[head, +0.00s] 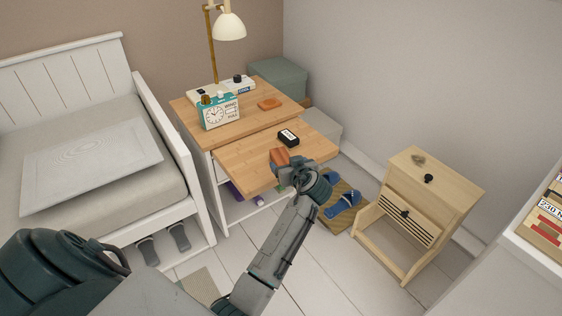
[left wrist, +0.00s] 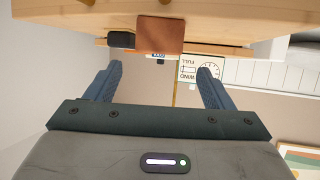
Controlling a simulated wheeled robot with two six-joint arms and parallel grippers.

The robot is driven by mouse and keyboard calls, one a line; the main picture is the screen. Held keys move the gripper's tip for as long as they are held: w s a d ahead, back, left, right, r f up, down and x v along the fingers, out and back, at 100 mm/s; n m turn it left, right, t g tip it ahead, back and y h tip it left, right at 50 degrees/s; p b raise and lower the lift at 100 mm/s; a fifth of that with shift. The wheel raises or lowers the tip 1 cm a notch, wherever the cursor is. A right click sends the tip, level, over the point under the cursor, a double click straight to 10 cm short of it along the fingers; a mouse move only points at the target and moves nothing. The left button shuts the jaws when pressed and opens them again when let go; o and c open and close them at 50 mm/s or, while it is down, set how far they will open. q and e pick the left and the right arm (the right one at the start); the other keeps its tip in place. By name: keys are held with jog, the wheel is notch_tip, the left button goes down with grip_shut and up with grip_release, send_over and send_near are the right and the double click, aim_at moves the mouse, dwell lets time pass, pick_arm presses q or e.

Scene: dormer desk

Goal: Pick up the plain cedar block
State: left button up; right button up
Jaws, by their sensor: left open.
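A plain reddish-brown block (head: 279,156), which looks like the cedar block, sits on the pull-out wooden leaf (head: 240,160) near its front edge. It also shows in the left wrist view (left wrist: 160,35), plain-faced and ahead of the fingers, roughly centred between them. My left gripper (head: 290,165) is close in front of the block and partly covers it in the head view. In the left wrist view the left gripper (left wrist: 160,72) is open, its blue fingers wide apart with nothing between them. My right gripper is not in view.
A black case (head: 288,137) with a white label lies beside the block on the leaf. A small pale cabinet (head: 431,190) stands right.

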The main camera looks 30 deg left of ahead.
aim_at(282, 156)
pick_arm(q)
jog(key=x, duration=0.6)
jog(key=shift+d, duration=0.1)
jog(key=c, duration=1.1)
